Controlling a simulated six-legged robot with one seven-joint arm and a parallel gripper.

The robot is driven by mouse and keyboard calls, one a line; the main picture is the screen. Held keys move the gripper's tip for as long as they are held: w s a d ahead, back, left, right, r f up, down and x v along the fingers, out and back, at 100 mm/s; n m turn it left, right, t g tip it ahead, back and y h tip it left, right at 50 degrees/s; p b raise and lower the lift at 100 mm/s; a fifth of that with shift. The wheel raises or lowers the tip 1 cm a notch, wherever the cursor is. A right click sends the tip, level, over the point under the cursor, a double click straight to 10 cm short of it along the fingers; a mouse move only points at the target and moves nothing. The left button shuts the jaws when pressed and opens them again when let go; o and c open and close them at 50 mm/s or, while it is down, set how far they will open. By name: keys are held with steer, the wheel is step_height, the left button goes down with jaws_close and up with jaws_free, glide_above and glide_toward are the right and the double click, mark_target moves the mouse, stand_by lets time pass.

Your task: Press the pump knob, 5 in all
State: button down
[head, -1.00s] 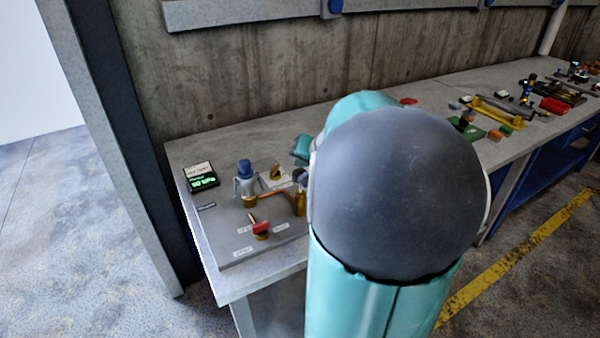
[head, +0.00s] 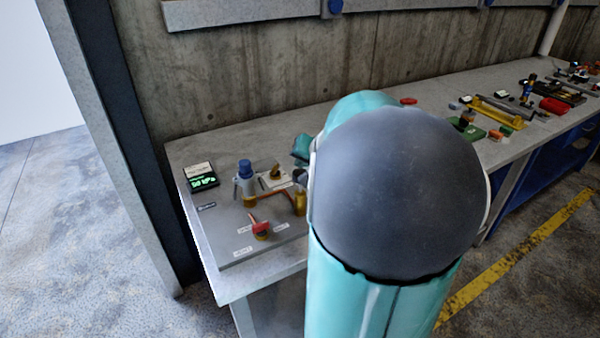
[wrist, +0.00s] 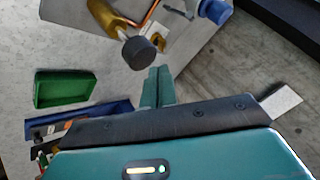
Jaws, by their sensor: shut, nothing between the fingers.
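The dark round pump knob (wrist: 138,52) tops a brass cylinder (wrist: 108,20) in the wrist view. In the head view the brass cylinder (head: 300,203) stands at the right side of the grey panel, partly hidden by my arm. My gripper (wrist: 160,72) is shut and empty, its teal fingertips close beside the knob in the picture. I cannot tell whether they touch it. A small display (head: 202,180) at the panel's back left shows green text that looks like 50 kPa.
On the panel (head: 225,235) are a blue-capped grey fitting (head: 245,170), a red-handled valve (head: 260,228) and copper piping. A green tray (wrist: 65,88) lies near my gripper. More tools lie along the bench to the right. A concrete wall stands behind.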

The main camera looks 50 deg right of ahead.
steer(key=shift+f, duration=0.15)
steer(key=shift+f, duration=0.3)
steer(key=shift+f, duration=1.95)
stand_by(1.8)
steer(key=shift+r, duration=2.35)
steer(key=shift+r, duration=2.55)
